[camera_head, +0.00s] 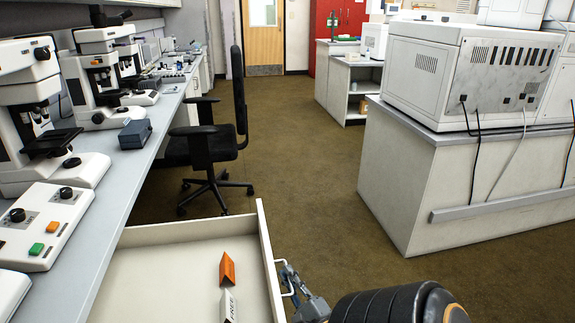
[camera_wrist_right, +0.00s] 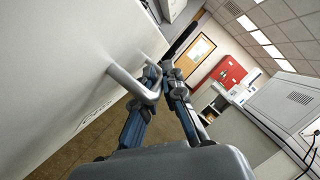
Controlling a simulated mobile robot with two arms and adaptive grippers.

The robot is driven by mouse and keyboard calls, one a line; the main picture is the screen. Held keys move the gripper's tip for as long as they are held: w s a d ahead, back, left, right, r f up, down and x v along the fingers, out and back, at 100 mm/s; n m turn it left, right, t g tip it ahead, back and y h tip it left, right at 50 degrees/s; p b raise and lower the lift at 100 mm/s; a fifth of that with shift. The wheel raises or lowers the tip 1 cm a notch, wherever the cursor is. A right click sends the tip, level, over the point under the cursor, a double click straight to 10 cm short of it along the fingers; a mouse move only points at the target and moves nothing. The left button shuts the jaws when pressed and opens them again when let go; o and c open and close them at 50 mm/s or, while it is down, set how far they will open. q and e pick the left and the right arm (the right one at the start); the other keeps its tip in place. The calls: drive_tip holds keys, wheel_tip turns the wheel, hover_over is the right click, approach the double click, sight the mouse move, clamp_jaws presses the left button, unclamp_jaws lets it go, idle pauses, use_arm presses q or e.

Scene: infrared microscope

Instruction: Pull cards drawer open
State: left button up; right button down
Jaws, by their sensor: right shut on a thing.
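The drawer (camera_head: 150,282) under the left bench is pulled out, its white inside visible in the head view. The front face (camera_wrist_right: 60,60) carries lettering too slanted to read. My left gripper is out of view.
The left bench (camera_head: 120,185) holds microscopes (camera_head: 40,115) and a control box with coloured buttons (camera_head: 45,225). A black office chair (camera_head: 210,150) stands beyond the drawer. A white bench (camera_head: 400,180) with a large instrument stands at right. Open brown floor lies between.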

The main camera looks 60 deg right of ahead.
drive_tip(key=c, duration=1.7)
unclamp_jaws()
drive_tip(key=shift+f, duration=0.15)
drive_tip(key=shift+s, duration=0.1)
drive_tip(key=v, duration=1.2)
